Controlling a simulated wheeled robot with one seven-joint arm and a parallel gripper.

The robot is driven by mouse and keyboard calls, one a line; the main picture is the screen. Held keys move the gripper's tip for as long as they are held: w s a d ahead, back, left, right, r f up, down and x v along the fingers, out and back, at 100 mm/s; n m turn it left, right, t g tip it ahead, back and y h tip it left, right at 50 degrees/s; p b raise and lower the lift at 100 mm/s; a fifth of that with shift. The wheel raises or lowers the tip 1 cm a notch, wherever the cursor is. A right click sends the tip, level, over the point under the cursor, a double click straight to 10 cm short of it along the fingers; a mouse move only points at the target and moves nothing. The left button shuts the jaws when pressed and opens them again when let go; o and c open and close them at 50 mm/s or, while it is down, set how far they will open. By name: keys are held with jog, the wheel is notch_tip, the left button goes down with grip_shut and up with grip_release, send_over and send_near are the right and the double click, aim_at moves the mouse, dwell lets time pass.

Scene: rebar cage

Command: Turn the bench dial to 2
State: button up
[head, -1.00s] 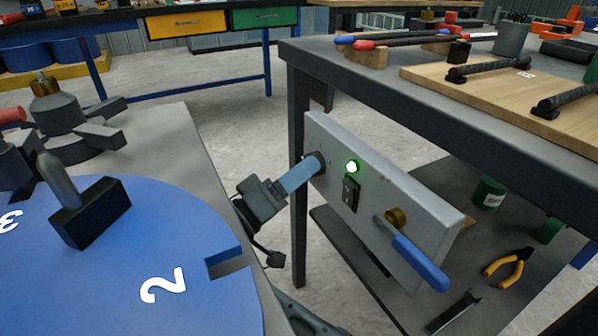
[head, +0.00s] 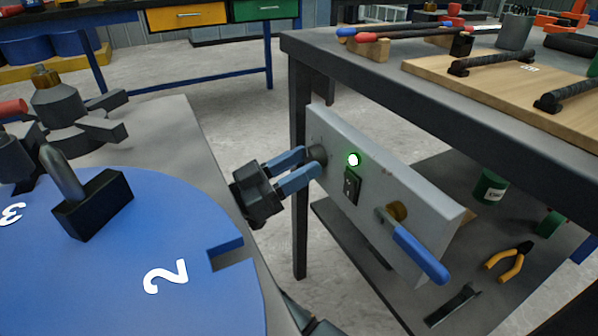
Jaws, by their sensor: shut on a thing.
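A grey panel (head: 425,205) is fixed to the front of the dark bench. A small dark round dial (head: 317,153) sits at the panel's left end. My gripper (head: 310,161) is shut on this dial, with its two blue fingers on either side of it. The fingers partly cover the dial, and no marks around it can be read. A large blue disc (head: 120,290) in the left foreground bears a white 2 (head: 166,276) and a white 3 (head: 12,214).
A lit green lamp (head: 353,160), a black switch (head: 351,186) and a blue-handled lever (head: 420,255) are on the panel right of the dial. A bench leg (head: 299,235) stands just behind my gripper. Pliers (head: 509,262) lie on the lower shelf.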

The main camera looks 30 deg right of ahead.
jog(key=shift+w+m+g+b, duration=0.1)
jog(key=shift+m+g+b, duration=0.6)
jog(key=shift+m, duration=0.8)
jog(key=shift+m+y, duration=0.3)
jog(key=o, duration=1)
jog(key=shift+o, duration=0.2)
